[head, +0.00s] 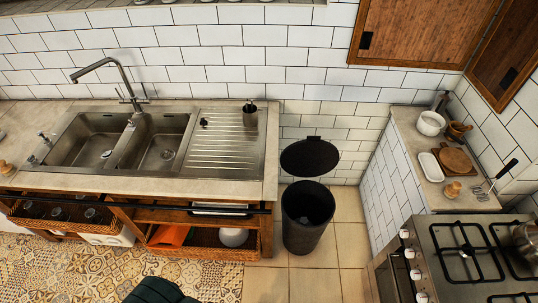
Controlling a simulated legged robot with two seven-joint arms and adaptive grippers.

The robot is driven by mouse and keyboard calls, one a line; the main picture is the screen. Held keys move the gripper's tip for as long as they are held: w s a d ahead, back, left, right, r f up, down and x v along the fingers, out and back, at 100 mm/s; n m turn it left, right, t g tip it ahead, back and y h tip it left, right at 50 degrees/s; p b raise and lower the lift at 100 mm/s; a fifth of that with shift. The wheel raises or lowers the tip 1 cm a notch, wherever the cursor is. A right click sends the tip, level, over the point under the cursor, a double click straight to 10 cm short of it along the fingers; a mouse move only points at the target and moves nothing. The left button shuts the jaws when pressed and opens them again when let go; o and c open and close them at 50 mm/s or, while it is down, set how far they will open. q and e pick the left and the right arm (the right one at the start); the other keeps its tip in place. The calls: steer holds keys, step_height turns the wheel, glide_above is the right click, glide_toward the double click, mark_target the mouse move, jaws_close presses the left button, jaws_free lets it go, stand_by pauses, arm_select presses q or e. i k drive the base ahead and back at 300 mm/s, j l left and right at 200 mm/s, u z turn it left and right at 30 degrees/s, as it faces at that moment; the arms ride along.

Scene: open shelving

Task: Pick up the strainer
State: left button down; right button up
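No gripper of mine is visible in the head view. A utensil with a black handle and a metal head (480,195) lies at the right counter's edge, beside the stove; it may be the strainer, but it is too small to be sure. A dark cylindrical cup (250,116) stands on the sink's ribbed drainboard (222,150), with a small dark item (204,122) to its left.
An open black bin (308,222) stands on the floor between the sink counter (150,187) and the right counter. The gas stove (450,262) is at lower right, with a pot (526,240). A white bowl (430,123) and wooden boards (455,160) crowd the right counter.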

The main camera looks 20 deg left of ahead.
mark_target(167, 154)
steer(key=u, duration=1.85)
